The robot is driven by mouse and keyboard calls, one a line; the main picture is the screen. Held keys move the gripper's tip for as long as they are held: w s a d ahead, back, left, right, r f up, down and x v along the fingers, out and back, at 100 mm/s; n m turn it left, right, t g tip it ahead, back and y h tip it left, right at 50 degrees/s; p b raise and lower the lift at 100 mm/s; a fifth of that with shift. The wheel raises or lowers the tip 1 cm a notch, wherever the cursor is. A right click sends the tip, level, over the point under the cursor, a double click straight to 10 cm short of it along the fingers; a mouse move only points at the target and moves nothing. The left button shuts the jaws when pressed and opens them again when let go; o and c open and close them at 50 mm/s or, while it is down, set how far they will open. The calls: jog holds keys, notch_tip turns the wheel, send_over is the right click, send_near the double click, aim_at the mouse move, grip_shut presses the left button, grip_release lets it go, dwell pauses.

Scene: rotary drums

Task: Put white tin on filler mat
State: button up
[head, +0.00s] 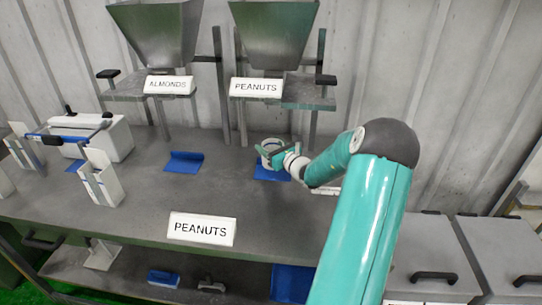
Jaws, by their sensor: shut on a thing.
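The white tin (266,151) is upright at the blue filler mat (265,174) beneath the right hopper, labelled PEANUTS. My gripper (268,156) is shut on the tin, reaching in from the right. The tin appears over the back part of the mat; I cannot tell whether it touches it. The gripper and wrist hide part of the tin and the mat's right side.
A second blue mat (183,162) lies below the ALMONDS hopper (160,35). The PEANUTS hopper (273,35) and its stand rise behind the tin. A white machine (105,140) stands at left. A PEANUTS sign (202,229) is at the table's front edge. The middle table is clear.

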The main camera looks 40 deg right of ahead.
jog(key=shift+w+d+f, duration=0.3)
jog(key=shift+d+f, duration=0.05)
jog(key=shift+f, duration=0.2)
jog(key=shift+w+d+f, duration=0.3)
jog(key=shift+f, duration=0.2)
jog(key=shift+w+d+f, duration=0.1)
jog(key=shift+d+f, duration=0.05)
jog(key=shift+f, duration=1.5)
jog(key=shift+f, duration=0.1)
jog(key=o, duration=1)
jog(key=shift+f, duration=0.1)
